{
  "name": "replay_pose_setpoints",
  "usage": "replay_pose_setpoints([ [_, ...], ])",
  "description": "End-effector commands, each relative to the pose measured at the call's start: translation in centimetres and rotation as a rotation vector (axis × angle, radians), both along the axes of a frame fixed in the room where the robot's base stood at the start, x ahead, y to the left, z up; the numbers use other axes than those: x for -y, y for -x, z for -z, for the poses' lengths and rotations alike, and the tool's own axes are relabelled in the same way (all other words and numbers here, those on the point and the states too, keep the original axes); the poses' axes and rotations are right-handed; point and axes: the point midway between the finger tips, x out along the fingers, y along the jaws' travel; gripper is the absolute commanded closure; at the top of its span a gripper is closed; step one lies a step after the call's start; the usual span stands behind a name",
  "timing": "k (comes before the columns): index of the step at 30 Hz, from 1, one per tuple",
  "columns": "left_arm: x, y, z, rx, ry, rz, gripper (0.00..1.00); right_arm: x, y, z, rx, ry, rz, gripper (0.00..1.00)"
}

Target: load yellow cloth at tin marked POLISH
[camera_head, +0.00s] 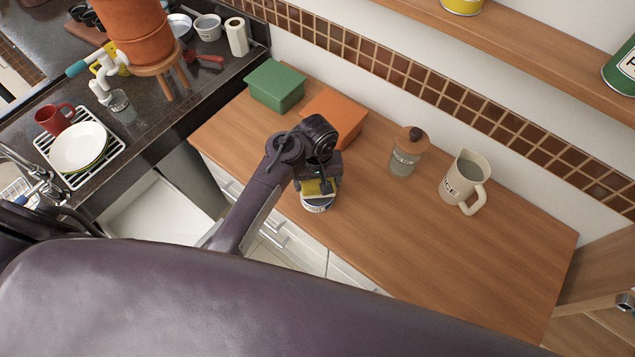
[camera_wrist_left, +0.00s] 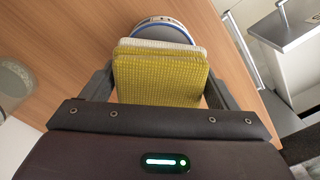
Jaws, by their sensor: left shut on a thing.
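My left gripper (camera_head: 321,186) is shut on the yellow cloth (camera_head: 316,187), a folded, textured pad with a pale layer. In the left wrist view the cloth (camera_wrist_left: 160,76) fills the space between the two fingers. A small round tin (camera_head: 317,205) stands on the wooden counter near its front edge, just below the cloth in the head view. Its rim (camera_wrist_left: 163,23) shows past the cloth in the left wrist view. The cloth hides much of the tin, and its label is too small to read. Whether cloth and tin touch, I cannot tell. My right gripper is not in view.
A green box (camera_head: 275,86) and an orange box (camera_head: 336,115) stand at the counter's back left. The counter's right front (camera_head: 470,270) is clear. An open drawer (camera_head: 160,212) lies left.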

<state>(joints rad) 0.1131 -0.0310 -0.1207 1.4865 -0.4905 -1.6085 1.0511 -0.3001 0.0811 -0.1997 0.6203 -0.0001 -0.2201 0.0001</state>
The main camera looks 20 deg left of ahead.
Motion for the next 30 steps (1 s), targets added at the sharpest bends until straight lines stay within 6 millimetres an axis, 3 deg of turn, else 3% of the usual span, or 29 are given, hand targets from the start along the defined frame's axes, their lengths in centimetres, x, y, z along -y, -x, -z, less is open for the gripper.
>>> replay_pose_setpoints([
  [18, 0.1, -0.1, -4.9, 0.003, 0.002, -0.001, 0.37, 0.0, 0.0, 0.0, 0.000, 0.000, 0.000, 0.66],
  [30, 0.0, -0.1, -5.2, 0.003, 0.001, 0.000, 0.37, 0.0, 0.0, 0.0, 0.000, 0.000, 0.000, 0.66],
])
